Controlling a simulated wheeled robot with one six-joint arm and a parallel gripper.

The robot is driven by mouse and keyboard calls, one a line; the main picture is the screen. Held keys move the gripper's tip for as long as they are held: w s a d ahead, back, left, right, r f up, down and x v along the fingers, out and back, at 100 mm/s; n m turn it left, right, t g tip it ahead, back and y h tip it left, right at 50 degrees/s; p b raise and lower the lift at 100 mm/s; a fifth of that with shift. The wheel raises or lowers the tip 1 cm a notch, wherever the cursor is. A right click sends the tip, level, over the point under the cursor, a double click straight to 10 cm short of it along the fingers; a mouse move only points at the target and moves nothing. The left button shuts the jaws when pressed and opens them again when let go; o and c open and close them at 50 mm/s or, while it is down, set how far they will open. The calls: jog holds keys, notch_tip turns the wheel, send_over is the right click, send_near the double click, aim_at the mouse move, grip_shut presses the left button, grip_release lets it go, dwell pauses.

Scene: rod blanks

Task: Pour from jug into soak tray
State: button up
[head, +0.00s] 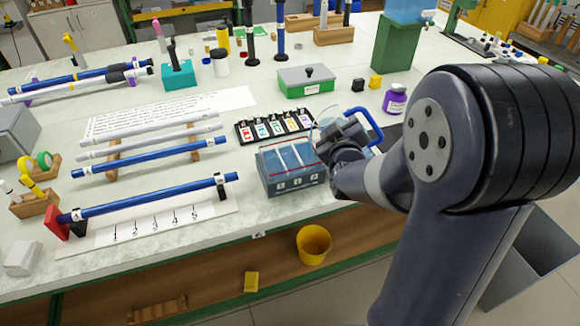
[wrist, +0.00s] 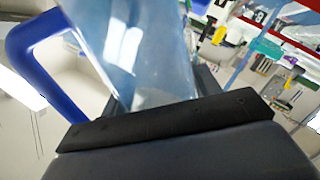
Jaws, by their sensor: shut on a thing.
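The jug is clear with a blue handle; in the head view the jug (head: 326,128) shows behind my gripper, with its handle to the right. My gripper (head: 345,135) is shut on the jug, at the right end of the soak tray. In the wrist view the jug (wrist: 135,50) fills the upper middle, tilted, with its blue handle at the left. The soak tray (head: 292,184) is a blue-grey box with numbered compartments and a red line around its upper part. My wrist hides part of the jug, and I cannot tell its liquid level.
A rack of coloured cards (head: 275,127) stands just behind the tray. A green box with a grey lid (head: 306,88) and a purple jar (head: 395,99) stand farther back. Blue and white rods lie on supports to the left. A yellow bucket (head: 313,244) is below the bench edge.

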dwell(0.4)
jog(key=shift+n, duration=0.3)
jog(key=shift+f+n, duration=0.3)
jog(key=shift+n, duration=0.1)
dwell(1.1)
jog(key=shift+d, duration=0.1)
dwell(0.5)
jog(key=shift+f+n+h, duration=0.1)
jog(key=shift+n+h, duration=0.2)
jog(key=shift+f, duration=0.15)
jog(key=shift+n, duration=0.3)
dwell(0.5)
